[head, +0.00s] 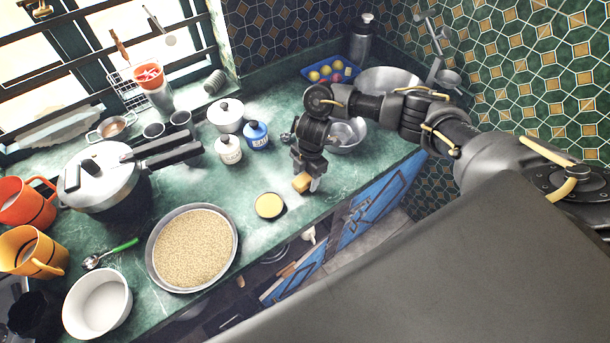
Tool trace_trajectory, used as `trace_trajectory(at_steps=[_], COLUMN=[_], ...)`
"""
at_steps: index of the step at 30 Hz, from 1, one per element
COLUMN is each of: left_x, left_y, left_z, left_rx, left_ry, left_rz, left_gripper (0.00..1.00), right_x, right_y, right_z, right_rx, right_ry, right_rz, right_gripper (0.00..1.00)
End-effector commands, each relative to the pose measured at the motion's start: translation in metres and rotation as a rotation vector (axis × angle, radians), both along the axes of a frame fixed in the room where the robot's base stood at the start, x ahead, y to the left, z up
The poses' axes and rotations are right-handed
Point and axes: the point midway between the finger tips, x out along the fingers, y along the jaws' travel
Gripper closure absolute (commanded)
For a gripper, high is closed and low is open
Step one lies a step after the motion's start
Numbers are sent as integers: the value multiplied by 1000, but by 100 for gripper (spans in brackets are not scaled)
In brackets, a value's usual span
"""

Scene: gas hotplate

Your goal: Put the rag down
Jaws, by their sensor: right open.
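My right gripper (308,186) points down over the front part of the green counter, right of the round yellow piece. Its jaws are open. A small ochre-yellow block (300,183) shows right at the fingertips; it may be the rag, but its cloth texture is too small to make out. I cannot tell whether it rests on the counter or touches a finger. A round yellow piece (269,205) lies flat on the counter to the left; it could be a sponge or a lid. My left gripper is not in view.
The green counter (283,112) has a round tray of grain (194,248) left of the gripper. A blue jar (256,134) and white jar (229,150) stand behind. A metal bowl (346,137) is close behind my right wrist. The counter's front edge is near.

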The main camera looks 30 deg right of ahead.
Motion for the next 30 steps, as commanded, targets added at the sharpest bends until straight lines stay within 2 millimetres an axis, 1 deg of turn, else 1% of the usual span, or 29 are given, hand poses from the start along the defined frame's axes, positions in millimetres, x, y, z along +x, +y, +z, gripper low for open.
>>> trace_trajectory(at_steps=[2, 5, 12, 14, 15, 18, 24, 30], left_x=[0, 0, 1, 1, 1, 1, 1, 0], left_y=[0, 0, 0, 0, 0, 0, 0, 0], left_z=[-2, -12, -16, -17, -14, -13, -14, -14], left_rx=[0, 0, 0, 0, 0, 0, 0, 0], left_ry=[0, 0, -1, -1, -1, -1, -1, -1], left_rz=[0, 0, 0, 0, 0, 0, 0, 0], left_gripper=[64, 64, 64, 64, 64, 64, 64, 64], right_x=[0, 0, 6, 6, 7, 6, 7, 6], right_y=[0, 0, -7, -8, -8, -12, -14, -15], right_z=[-2, -8, 42, 52, 63, 80, 100, 104], right_rx=[0, 0, -2, -2, 0, -2, 0, 0], right_ry=[-1, -2, -8, -7, -8, -6, -2, 0], right_rz=[0, 0, 3, 2, 2, 1, 0, -1], right_gripper=[38, 38, 38, 38, 38, 38, 38, 38])
